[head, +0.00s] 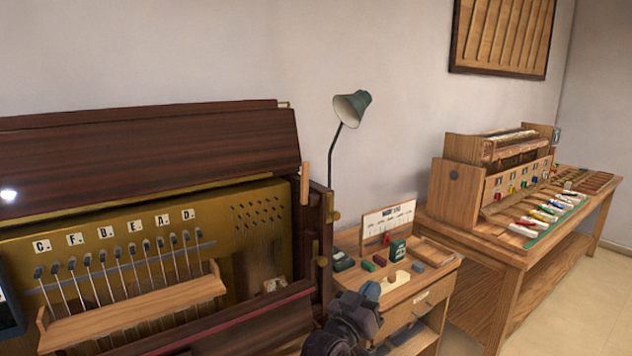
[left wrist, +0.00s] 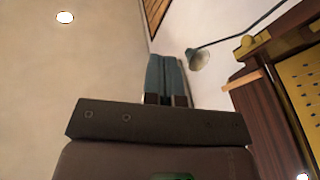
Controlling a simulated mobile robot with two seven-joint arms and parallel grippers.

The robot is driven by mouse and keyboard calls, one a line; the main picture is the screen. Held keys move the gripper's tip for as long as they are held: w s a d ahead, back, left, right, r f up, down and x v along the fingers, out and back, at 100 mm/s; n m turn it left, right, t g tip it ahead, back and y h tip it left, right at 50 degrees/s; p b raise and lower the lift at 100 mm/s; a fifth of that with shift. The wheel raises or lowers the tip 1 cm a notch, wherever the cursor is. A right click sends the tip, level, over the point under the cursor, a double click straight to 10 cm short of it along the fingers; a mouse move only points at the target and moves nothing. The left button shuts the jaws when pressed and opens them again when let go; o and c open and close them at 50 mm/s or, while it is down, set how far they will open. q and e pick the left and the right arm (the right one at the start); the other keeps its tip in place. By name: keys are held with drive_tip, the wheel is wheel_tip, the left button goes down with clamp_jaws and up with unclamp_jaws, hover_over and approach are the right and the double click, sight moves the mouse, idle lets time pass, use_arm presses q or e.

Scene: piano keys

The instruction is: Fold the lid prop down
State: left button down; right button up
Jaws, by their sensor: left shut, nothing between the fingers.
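The lid prop (head: 304,183) is a short light-wood stick. It stands nearly upright at the right end of the piano's raised dark lid (head: 150,155). It also shows at the right of the left wrist view (left wrist: 243,79), beside the dark case. My left gripper (head: 370,290) is low in the head view, right of the piano case and in front of the small side table. Its blue-grey fingers (left wrist: 166,75) are shut with nothing between them, apart from the prop. The prop's lower end meets the case edge; its exact joint is too small to tell. My right gripper is not in view.
The open piano (head: 255,225) shows a gold plate, lettered tags and a row of hammers. A side table (head: 410,290) holds small blocks and a card. A green lamp (head: 351,108) stands behind. A workbench (head: 520,250) with a key model is at right.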

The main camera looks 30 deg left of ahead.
use_arm(q)
drive_tip(key=w+a+r+n+t+y, duration=0.1)
drive_tip(key=w+r+n+y, duration=0.3)
drive_tip(key=r, duration=0.3)
drive_tip(key=w+a+r+n+t+y+b, duration=0.1)
drive_tip(key=w+r+n+y, duration=0.1)
drive_tip(key=r+n+y, duration=0.3)
drive_tip(key=w+a+r+n+t+y, duration=0.1)
drive_tip(key=w+r+n+t+y, duration=0.15)
drive_tip(key=r+n, duration=0.4)
drive_tip(key=w+a+r+n+g+y, duration=0.1)
drive_tip(key=a+r+n+g+y, duration=0.35)
drive_tip(key=n+g+y, duration=0.5)
drive_tip(key=a+f+n+g+h, duration=0.2)
drive_tip(key=a+f+n+g, duration=0.3)
drive_tip(key=f+g, duration=0.3)
drive_tip(key=shift+w+g+b, duration=0.2)
drive_tip(key=shift+g+b, duration=0.1)
drive_tip(key=shift+b, duration=0.05)
drive_tip(key=shift+a, duration=0.1)
